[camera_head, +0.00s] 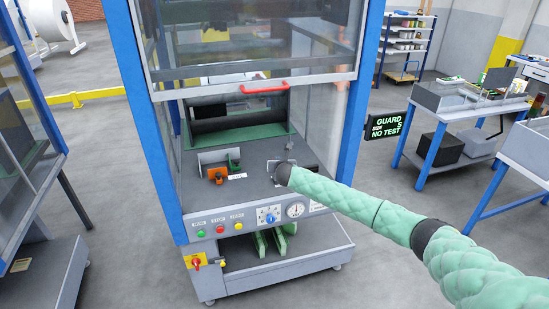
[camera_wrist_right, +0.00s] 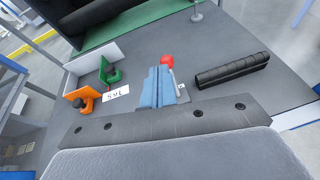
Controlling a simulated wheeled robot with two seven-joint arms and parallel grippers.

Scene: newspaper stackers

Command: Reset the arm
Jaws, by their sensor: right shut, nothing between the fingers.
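My right arm reaches in from the right in the head view, and its gripper (camera_head: 277,172) is over the grey deck (camera_head: 255,188) of the blue-framed machine. In the right wrist view the gripper's blue fingers (camera_wrist_right: 158,86) are together with nothing between them. A red ball knob (camera_wrist_right: 167,61) shows just beyond the fingertips; whether they touch it, I cannot tell. A small grey plate with a mark lies beside the fingers, partly hidden. A black ribbed bar (camera_wrist_right: 232,70) lies to their right. My left gripper is not in view.
An orange clamp (camera_head: 217,175) and a green clamp (camera_head: 234,160) stand on the deck at left, by a white label (camera_head: 237,176). A raised glass guard with a red handle (camera_head: 264,88) hangs above. Blue posts (camera_head: 360,100) flank the opening. Buttons line the front panel.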

